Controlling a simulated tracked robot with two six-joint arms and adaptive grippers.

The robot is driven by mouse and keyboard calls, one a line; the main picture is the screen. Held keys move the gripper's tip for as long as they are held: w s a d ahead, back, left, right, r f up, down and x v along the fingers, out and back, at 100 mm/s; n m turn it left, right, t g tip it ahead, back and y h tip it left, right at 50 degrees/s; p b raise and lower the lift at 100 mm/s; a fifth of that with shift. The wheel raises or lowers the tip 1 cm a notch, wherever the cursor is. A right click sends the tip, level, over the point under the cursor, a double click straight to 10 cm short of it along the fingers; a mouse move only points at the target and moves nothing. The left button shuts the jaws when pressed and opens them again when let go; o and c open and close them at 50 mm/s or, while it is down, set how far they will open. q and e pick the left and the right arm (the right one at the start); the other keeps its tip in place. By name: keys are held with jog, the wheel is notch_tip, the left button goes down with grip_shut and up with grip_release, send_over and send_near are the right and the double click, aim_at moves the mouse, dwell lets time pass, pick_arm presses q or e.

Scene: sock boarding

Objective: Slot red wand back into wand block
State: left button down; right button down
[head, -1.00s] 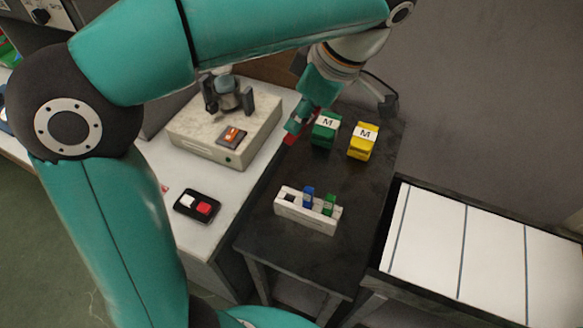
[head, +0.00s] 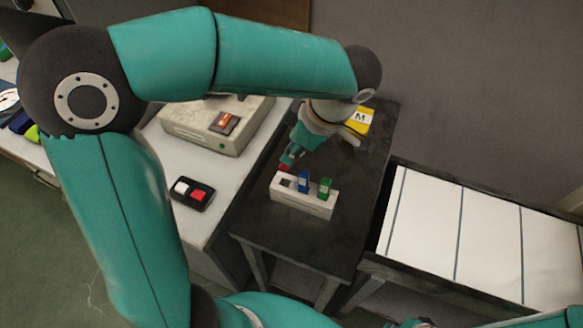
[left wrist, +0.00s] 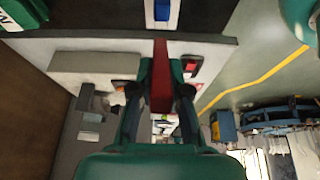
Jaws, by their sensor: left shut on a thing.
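My left gripper (head: 290,158) is shut on the red wand (head: 284,168), just above the left end of the white wand block (head: 303,201). In the left wrist view the red wand (left wrist: 161,75) stands out between the two green fingers of my left gripper (left wrist: 160,88). The block holds a blue wand (head: 303,182) in its middle slot and a green wand (head: 325,188) at its right. Its left slot looks dark and empty. I cannot tell whether the wand's tip touches the block. My right gripper is not in view.
The block stands on a dark table (head: 270,239). A yellow box marked M (head: 358,121) is partly behind my left arm. A beige machine (head: 194,130) and a pad with white and red buttons (head: 191,193) are on the left bench. A white panelled surface (head: 490,238) lies right.

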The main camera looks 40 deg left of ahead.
pick_arm(q)
jog(key=shift+f, duration=3.2)
jog(key=c, duration=1.1)
grip_release()
jog(key=shift+c, duration=0.2)
jog(key=v, duration=1.6)
jog(key=shift+w+d+r, duration=0.15)
jog(key=shift+d, duration=0.25)
